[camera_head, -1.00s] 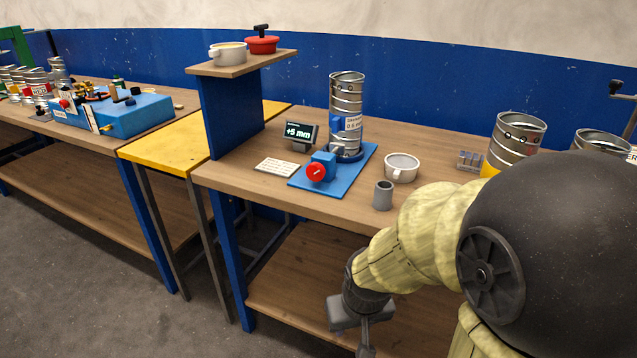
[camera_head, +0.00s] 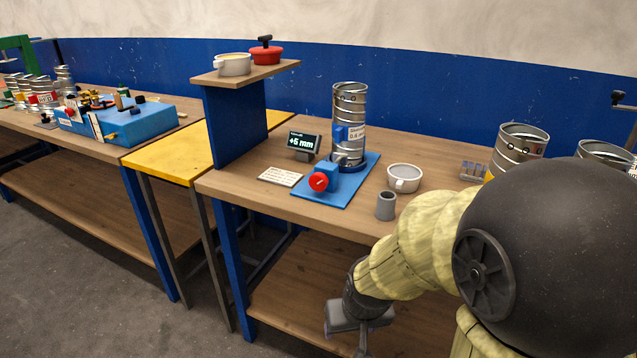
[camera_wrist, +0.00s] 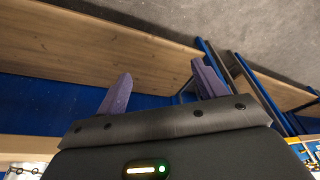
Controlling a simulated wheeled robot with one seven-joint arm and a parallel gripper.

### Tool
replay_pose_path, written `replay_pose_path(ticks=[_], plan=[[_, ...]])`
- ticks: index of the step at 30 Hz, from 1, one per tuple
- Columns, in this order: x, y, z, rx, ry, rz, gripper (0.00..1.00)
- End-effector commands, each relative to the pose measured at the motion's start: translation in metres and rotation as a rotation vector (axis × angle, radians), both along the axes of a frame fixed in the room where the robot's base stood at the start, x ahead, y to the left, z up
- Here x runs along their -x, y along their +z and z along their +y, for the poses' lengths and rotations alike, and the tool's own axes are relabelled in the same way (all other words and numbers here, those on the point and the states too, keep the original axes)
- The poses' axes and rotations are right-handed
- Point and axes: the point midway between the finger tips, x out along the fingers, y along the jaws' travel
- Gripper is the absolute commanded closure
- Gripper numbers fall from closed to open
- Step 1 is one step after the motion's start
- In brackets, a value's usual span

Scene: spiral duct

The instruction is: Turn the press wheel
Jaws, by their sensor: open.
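The press wheel is the red round knob (camera_head: 318,181) on the front of a small blue block, in the head view. It sits on a blue base plate (camera_head: 336,198) with a metal spiral duct (camera_head: 349,120) standing upright behind it. A small display (camera_head: 304,143) beside the duct appears to read +5 or +6 mm. My gripper (camera_wrist: 162,82) shows two purple fingers set wide apart, open with nothing between them. In the head view my gripper hangs below the table edge, right of and lower than the wheel, well apart from it; its fingertips are hard to see there.
A white cup (camera_head: 404,178) and a grey cylinder (camera_head: 385,206) stand right of the base plate. A white card (camera_head: 280,176) lies left of it. A raised shelf (camera_head: 246,73) holds two pots. A yellow table (camera_head: 180,150) adjoins on the left. The table's front edge lies above my gripper.

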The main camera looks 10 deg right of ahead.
Motion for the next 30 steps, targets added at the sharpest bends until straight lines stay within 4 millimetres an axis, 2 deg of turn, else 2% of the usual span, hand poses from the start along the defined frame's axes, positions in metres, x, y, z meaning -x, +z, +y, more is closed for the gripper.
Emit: replay_pose_path(ticks=[5,9,12,15,18,21,27,30], plan=[[-0.071,0.014,0.03,-0.064,-0.078,-0.184,0.3],[-0.138,0.027,0.051,-0.087,-0.189,-0.386,0.3],[-0.179,0.037,0.062,-0.072,-0.272,-0.531,0.3],[-0.21,0.048,0.07,-0.036,-0.357,-0.678,0.3],[-0.232,0.059,0.077,0.023,-0.436,-0.825,0.3],[-0.244,0.072,0.085,0.101,-0.51,-0.975,0.3],[-0.241,0.093,0.098,0.253,-0.613,-1.21,0.3],[-0.236,0.098,0.1,0.292,-0.637,-1.264,0.3]])
